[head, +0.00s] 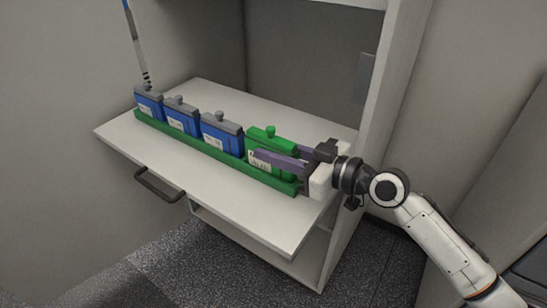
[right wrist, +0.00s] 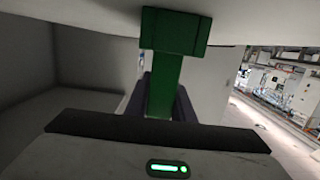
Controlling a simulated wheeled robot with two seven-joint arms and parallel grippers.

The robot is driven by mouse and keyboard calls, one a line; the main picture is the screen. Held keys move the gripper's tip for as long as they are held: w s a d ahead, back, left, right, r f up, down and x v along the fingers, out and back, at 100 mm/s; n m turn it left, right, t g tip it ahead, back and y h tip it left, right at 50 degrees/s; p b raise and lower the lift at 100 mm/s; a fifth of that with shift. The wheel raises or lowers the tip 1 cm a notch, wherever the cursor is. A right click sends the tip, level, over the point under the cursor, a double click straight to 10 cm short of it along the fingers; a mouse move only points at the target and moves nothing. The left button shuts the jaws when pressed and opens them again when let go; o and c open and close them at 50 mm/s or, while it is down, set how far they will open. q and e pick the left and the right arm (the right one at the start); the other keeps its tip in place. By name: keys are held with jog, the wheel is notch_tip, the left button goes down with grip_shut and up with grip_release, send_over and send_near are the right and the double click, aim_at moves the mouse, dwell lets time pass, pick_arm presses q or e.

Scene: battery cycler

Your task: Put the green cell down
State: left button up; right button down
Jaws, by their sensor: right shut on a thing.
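The green cell (head: 268,140) is at the right end of the row, over the green tray (head: 207,154). My right gripper (head: 280,155) comes in from the right and is shut on the green cell, with a finger along its near side. In the right wrist view the green cell (right wrist: 165,85) shows between the dark fingers. Whether its bottom touches the tray is hidden by the gripper. My left gripper is not in view.
Several blue cells with grey tops (head: 222,134) stand upright in the tray to the left. The tray lies on a white pull-out shelf (head: 230,205) with a dark handle (head: 157,186). The cabinet's right side panel (head: 385,100) stands close to my right arm.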

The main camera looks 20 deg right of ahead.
jog(key=shift+f, duration=0.25)
jog(key=shift+f, duration=0.1)
jog(key=c, duration=2)
grip_release()
jog(key=shift+f, duration=0.25)
jog(key=o, duration=0.5)
jog(key=shift+r, duration=0.1)
